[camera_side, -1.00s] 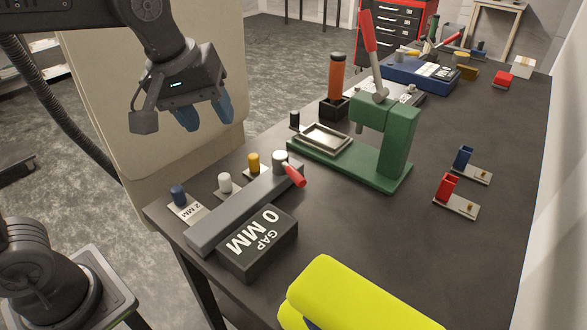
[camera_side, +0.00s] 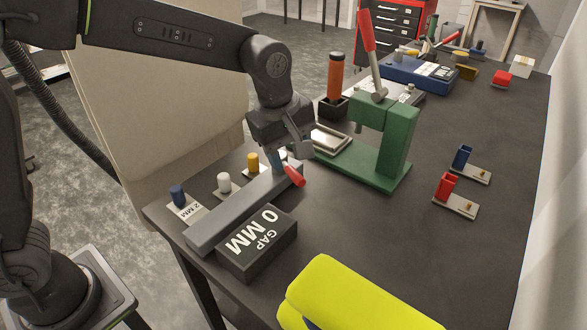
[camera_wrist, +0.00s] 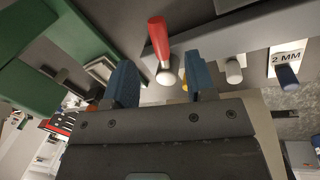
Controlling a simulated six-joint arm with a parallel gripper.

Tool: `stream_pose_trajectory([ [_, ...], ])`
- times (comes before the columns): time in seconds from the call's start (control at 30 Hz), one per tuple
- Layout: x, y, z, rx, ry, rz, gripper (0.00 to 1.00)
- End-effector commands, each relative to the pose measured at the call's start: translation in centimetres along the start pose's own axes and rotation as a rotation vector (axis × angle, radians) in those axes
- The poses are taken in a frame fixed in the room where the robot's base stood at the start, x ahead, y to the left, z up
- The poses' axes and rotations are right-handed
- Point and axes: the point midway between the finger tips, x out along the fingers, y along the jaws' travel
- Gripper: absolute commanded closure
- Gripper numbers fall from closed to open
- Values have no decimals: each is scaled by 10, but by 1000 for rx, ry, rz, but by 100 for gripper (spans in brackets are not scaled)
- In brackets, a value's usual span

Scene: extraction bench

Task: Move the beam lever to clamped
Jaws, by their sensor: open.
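The beam lever has a red handle (camera_side: 294,176) at the far right end of a grey beam (camera_side: 235,213). In the wrist view the red handle (camera_wrist: 158,38) runs up from a pale round end (camera_wrist: 166,77). My gripper (camera_side: 282,160) is low over that end of the beam, beside the red handle, and partly hides the lever's pivot. In the wrist view my open gripper (camera_wrist: 161,76) has its blue fingers on either side of the pale end, with gaps showing on both sides. Contact cannot be told.
A green press (camera_side: 385,140) with a tray and an orange-handled tool (camera_side: 335,76) stand close behind. A yellow-green object (camera_side: 350,300) is in front.

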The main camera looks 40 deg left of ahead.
Motion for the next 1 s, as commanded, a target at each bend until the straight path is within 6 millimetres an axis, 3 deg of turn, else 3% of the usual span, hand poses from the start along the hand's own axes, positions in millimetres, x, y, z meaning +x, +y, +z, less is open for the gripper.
stream_pose_trajectory([
  [0.1, 22, 0, 0, 1, -1, -3, 50],
  [0.3, 44, 0, 0, 1, -1, -1, 50],
  [0.67, 49, 0, 0, 1, -1, 1, 50],
  [1.0, 48, 0, 0, 1, -1, 1, 80],
])
